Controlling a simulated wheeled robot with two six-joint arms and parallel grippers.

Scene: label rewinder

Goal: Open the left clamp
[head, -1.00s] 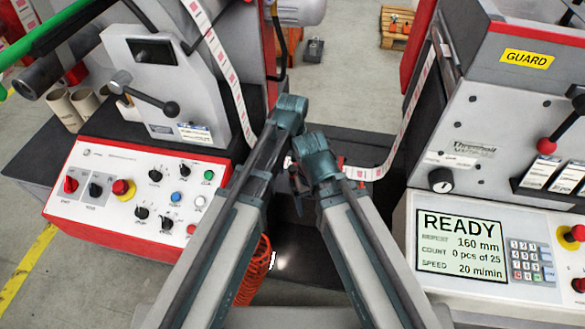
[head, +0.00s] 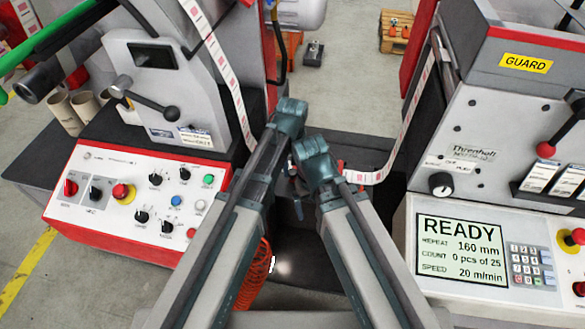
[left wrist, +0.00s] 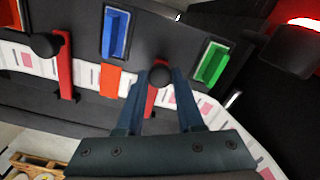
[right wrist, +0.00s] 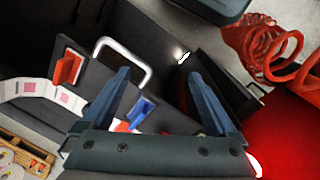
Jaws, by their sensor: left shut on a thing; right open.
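In the left wrist view, my left gripper (left wrist: 165,78) is shut on the black-knobbed end of a red lever, the left clamp (left wrist: 152,100). The lever lies across the printed label strip and leans slightly. A second red lever with a black knob, the other clamp (left wrist: 65,75), stands apart at the left of that view, also across the strip. An orange piece (left wrist: 110,82) lies on the strip between them. My right gripper (right wrist: 159,76) is open and empty in the right wrist view. In the head view my arms hide most of the clamp area.
A blue tray (left wrist: 116,32) and a green tray (left wrist: 210,64) sit beside the strip. A metal handle (right wrist: 125,60) and red coiled hose (right wrist: 265,45) show near my right gripper. The control panel (head: 120,215) and READY screen (head: 461,245) flank my arms.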

